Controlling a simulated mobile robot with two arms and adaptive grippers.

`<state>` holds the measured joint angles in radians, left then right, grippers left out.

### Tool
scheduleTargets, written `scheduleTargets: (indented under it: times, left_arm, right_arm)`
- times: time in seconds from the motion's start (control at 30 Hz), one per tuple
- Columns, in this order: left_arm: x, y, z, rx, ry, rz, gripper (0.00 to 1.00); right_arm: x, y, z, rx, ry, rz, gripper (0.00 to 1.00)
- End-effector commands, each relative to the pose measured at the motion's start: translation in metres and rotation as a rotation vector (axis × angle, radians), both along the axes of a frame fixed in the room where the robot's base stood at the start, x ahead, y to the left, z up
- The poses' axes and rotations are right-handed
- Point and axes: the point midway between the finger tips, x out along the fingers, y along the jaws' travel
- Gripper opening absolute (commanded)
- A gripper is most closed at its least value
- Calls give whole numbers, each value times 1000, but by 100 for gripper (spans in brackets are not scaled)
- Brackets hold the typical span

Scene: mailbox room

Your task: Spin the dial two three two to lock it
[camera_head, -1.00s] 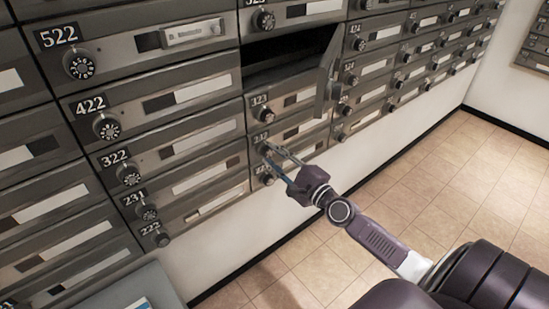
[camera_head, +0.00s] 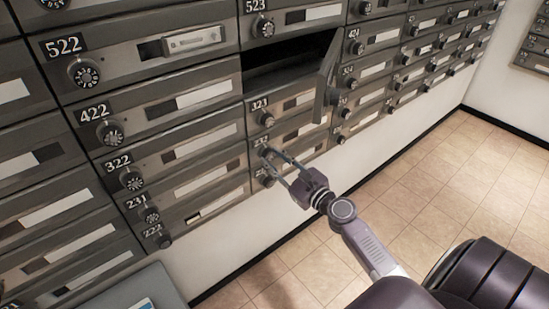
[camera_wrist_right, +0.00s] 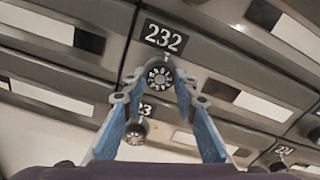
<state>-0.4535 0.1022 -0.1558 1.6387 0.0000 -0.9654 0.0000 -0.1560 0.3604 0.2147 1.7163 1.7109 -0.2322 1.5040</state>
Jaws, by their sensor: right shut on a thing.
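The dial of mailbox 232 (camera_wrist_right: 159,77) is a round black knob with a white-marked face, below the white number 232 (camera_wrist_right: 164,38). In the wrist view, the blue-padded fingers of my right gripper (camera_wrist_right: 158,82) stand on either side of this dial and are shut on it. In the head view, my right gripper (camera_head: 266,153) reaches the same dial from the lower right, and its fingertips partly hide the dial and its number plate. The dial's exact setting is too small to read. My left gripper is not in view.
An open mailbox door (camera_head: 326,82) sticks out above my right gripper. Another dial (camera_wrist_right: 135,133) sits just below, near the left finger. Dial 323 (camera_head: 266,118) is just above. Tiled floor (camera_head: 440,185) is clear at right.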

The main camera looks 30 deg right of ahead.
Motion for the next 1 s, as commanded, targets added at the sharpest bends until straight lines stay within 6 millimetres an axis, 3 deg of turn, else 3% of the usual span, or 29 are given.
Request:
scheduleTargets:
  times: [0.63, 0.67, 0.7, 0.8, 1.0]
  left_arm:
    - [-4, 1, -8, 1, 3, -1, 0]
    - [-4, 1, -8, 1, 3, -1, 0]
    - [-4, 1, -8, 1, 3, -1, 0]
    - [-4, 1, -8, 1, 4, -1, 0]
    - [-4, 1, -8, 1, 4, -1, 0]
  right_arm:
    - [0, 0, -2, 51, 6, -1, 2]
    - [0, 0, -2, 51, 7, 0, 29]
    - [0, 0, -2, 51, 7, -1, 33]
    - [0, 0, -1, 50, 6, -1, 44]
    - [0, 0, -1, 50, 5, 0, 44]
